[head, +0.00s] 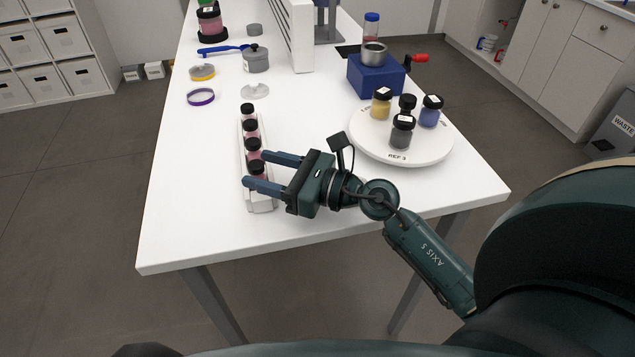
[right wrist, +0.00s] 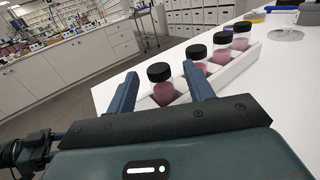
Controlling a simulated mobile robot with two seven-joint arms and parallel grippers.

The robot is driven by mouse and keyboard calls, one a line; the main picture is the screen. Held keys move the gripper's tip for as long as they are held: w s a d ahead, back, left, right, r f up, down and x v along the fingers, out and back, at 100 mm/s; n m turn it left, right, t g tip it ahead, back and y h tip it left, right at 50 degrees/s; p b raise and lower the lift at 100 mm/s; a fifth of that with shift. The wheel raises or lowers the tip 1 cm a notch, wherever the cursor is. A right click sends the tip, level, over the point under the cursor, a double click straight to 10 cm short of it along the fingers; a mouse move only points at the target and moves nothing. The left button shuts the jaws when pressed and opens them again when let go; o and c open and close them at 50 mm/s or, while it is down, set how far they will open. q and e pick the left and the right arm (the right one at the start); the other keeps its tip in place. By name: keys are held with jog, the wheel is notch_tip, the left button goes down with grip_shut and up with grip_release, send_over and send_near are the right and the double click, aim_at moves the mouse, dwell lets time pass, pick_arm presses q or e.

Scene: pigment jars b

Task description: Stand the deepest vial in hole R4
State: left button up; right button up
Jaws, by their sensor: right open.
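A narrow white rack (head: 262,204) holds a row of several black-capped vials with pink to dark rose contents. The nearest vial (head: 258,177) lies between the two fingers of my right gripper (head: 254,169), which is open and comes in from the right. In the right wrist view this vial (right wrist: 164,92) stands upright between the fingertips, with white visible on both sides, and looks a deeper rose than those behind. The other vials (head: 253,155) run away behind it. I cannot read a hole label R4. My left gripper is out of view.
A white round turntable (head: 365,143) marked REF 3 carries yellow, blue and dark jars to the right. Behind it is a blue block (head: 377,78) with a metal cup. A purple ring (head: 200,97) and a yellow-rimmed lid (head: 202,72) lie at left. The front left table is clear.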

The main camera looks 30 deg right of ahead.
jog(key=b+v, duration=0.3)
jog(key=v, duration=0.7)
jog(key=shift+s+d+f, duration=0.1)
jog(key=shift+f, duration=0.05)
jog(key=shift+s+d, duration=0.2)
jog(key=shift+s, duration=0.05)
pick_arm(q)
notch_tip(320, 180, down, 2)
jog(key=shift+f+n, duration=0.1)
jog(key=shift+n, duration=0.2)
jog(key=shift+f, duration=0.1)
